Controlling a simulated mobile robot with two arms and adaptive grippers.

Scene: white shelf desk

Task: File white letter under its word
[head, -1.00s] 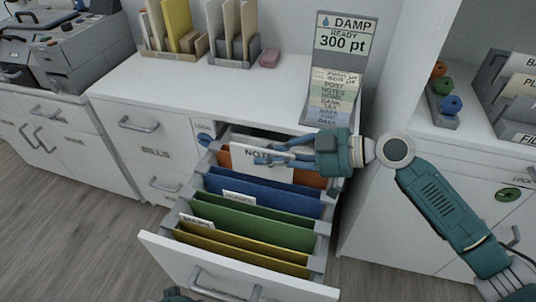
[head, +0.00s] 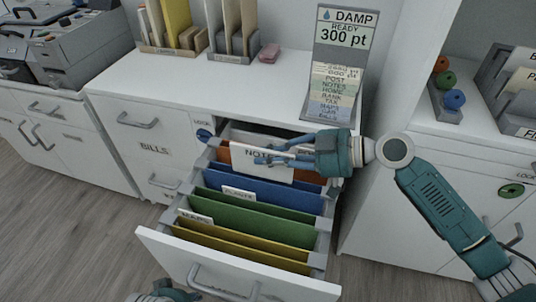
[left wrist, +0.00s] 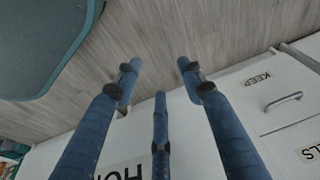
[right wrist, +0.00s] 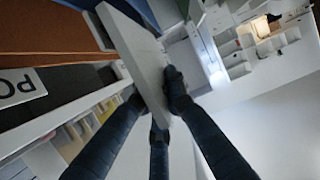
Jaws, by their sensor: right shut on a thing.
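The white letter (head: 262,166), marked with a word starting "NOT", is upright over the back part of the open drawer (head: 235,262), in front of an orange divider (head: 222,155). My right gripper (head: 262,159) is shut on it from the right. The right wrist view shows the letter (right wrist: 138,62) as a pale slab between my fingers (right wrist: 160,88). Its lower edge is close to the dividers; I cannot tell whether it touches them. My left gripper (head: 165,292) is low at the head view's bottom edge; its fingers (left wrist: 158,75) are spread and empty.
Blue (head: 265,193), green (head: 250,222) and yellow (head: 240,247) dividers stand in the drawer, some with white tabs. A "PO" tab (right wrist: 18,88) shows in the right wrist view. The DAMP sign (head: 345,40) stands on the desktop (head: 190,85) behind. The desktop's middle is clear.

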